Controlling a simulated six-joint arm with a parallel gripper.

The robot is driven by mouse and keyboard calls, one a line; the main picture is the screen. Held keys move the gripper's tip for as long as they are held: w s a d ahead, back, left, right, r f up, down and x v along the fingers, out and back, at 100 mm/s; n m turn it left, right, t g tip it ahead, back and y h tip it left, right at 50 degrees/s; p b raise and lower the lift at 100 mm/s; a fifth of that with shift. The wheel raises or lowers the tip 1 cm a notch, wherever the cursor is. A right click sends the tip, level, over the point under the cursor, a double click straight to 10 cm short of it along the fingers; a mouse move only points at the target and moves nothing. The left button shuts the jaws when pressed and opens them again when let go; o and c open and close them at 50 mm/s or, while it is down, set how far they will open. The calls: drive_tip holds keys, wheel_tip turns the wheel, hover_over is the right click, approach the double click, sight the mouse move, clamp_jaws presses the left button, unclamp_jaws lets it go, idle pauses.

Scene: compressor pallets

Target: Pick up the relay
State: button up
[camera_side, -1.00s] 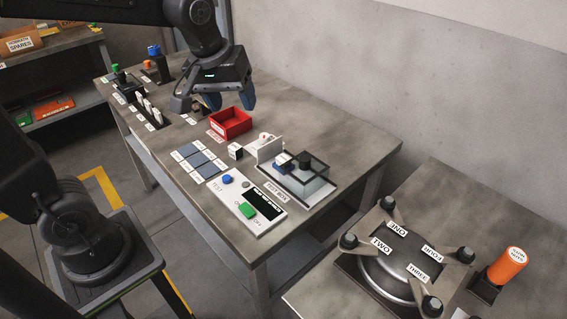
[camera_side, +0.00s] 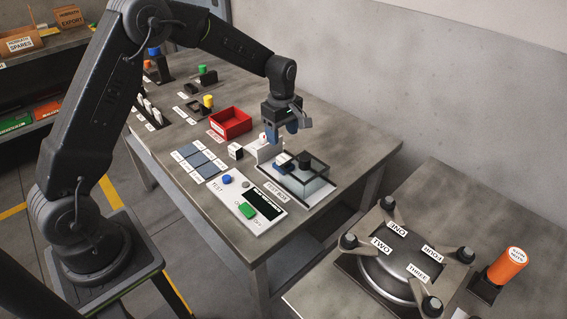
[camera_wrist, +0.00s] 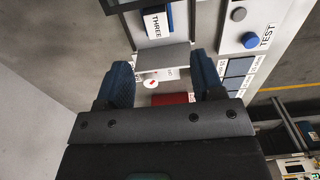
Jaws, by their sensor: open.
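No part in view carries a readable relay label. A small white part with a red spot (camera_wrist: 151,84) sits at a white stand with an upright plate (camera_side: 264,153), beside the test box. It is the likeliest relay, but I cannot be sure. My gripper (camera_side: 282,131) hangs above and just behind this stand, fingers pointing down. In the wrist view its two blue fingers (camera_wrist: 162,76) are spread apart, with the white part and a grey plate (camera_wrist: 163,57) showing between them. Nothing is held. The fingers partly hide the stand in the side view.
A red tray (camera_side: 231,122) is to the left. A small white cube (camera_side: 235,151) and the button panel (camera_side: 247,203) are nearby. The table's right end is clear.

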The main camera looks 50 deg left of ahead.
sight(284, 158)
drive_tip(key=f, duration=0.9)
drive_tip(key=shift+w+f, duration=0.2)
drive_tip(key=shift+f, duration=0.05)
drive_tip(key=shift+c, duration=0.4)
drive_tip(key=c, duration=0.9)
